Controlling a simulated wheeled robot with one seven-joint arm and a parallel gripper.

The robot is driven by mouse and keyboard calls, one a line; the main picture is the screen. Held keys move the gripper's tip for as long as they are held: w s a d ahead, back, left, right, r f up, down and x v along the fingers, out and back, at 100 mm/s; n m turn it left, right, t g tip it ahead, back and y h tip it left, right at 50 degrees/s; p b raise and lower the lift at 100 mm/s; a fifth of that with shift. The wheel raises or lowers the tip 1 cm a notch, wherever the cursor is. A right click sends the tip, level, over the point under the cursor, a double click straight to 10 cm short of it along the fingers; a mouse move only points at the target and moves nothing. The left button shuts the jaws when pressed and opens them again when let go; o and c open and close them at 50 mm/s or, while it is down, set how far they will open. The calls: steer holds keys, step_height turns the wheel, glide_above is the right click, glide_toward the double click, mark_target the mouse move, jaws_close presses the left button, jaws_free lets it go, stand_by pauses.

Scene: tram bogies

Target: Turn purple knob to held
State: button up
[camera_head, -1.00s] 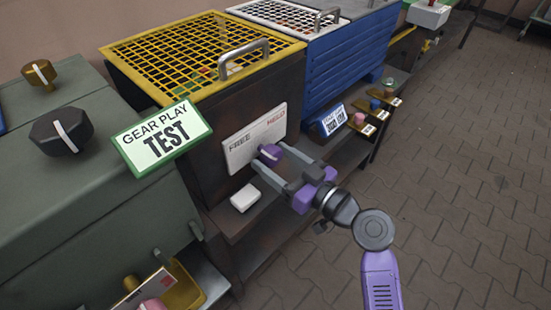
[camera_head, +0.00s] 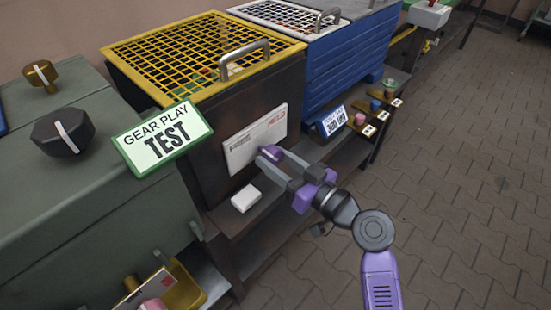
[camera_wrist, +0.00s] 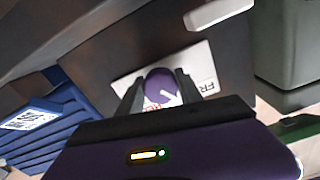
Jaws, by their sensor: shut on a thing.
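The purple knob (camera_head: 268,154) sits on a white plate (camera_head: 240,151) marked FREE on the left and HELD in red on the right. The plate is on the front of the dark box with the yellow grid lid. My gripper (camera_head: 272,160) is shut on the knob from the front right, with a finger on each side. The fingers hide part of the knob in the head view. In the wrist view the knob (camera_wrist: 161,86) shows between the two fingers, with a pale pointer line slanting across it. Which mark the pointer faces is hard to tell.
A white block (camera_head: 245,198) lies on the shelf below the plate. A green-framed GEAR PLAY TEST sign (camera_head: 162,137) stands to the left, by a green cabinet with a black knob (camera_head: 62,131). A blue bin (camera_head: 350,60) stands to the right. The paved floor at right is clear.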

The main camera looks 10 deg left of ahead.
steer(key=m+p, duration=0.1)
steer(key=m, duration=0.3)
steer(key=shift+r, duration=0.15)
steer(key=m+p, duration=0.1)
steer(key=m, duration=0.3)
steer(key=shift+s+r, duration=0.1)
steer(key=m+p, duration=0.2)
steer(key=m, duration=0.1)
steer(key=shift+m+p, duration=0.8)
steer(key=shift+m, duration=0.9)
steer(key=o, duration=1.4)
steer(key=shift+c, duration=0.2)
